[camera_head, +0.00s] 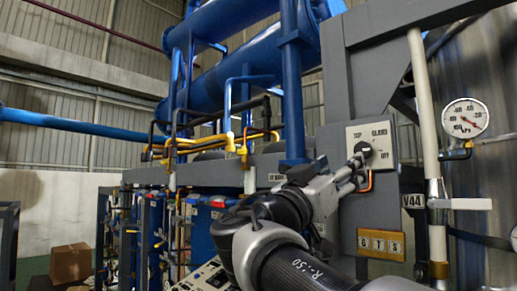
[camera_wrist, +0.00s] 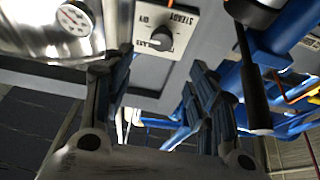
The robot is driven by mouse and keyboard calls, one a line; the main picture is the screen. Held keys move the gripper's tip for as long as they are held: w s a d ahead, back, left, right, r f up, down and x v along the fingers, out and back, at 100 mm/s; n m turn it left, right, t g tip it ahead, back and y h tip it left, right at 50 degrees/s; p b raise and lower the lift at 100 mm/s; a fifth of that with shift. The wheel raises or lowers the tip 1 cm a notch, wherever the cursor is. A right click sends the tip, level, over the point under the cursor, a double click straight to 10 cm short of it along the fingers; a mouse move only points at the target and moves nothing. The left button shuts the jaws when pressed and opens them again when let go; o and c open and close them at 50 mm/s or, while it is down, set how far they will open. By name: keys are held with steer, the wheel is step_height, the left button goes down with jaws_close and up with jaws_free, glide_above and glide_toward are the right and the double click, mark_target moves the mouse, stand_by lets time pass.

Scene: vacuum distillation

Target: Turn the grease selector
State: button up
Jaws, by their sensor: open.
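The selector is a dark round knob (camera_head: 364,149) on a pale plate (camera_head: 381,133) fixed to a grey upright, with "GLAND" and "OFF" lettered beside the knob. My gripper (camera_head: 357,168) is at the lower left of the knob and overlaps the plate's edge. In the wrist view a dark knob (camera_wrist: 160,38) on a pale lettered plate (camera_wrist: 178,17) lies beyond and between the fingertips of my gripper (camera_wrist: 160,62). The fingers are apart with nothing between them. I cannot tell whether a finger touches the knob.
A round gauge (camera_head: 465,118) on a pipe is at the right. A yellow "GTS" plate (camera_head: 381,244) and a "V44" tag (camera_head: 412,201) are below the selector plate. Blue pipes (camera_head: 291,80) rise to the left. A cardboard box (camera_head: 70,263) is on the floor far left.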

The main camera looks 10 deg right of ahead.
mark_target(362, 150)
steer(key=p+x, duration=0.4)
steer(key=x, duration=0.9)
steer(key=shift+f, duration=0.1)
steer(key=shift+a, duration=0.1)
steer(key=shift+c, duration=0.5)
steer(key=c, duration=0.9)
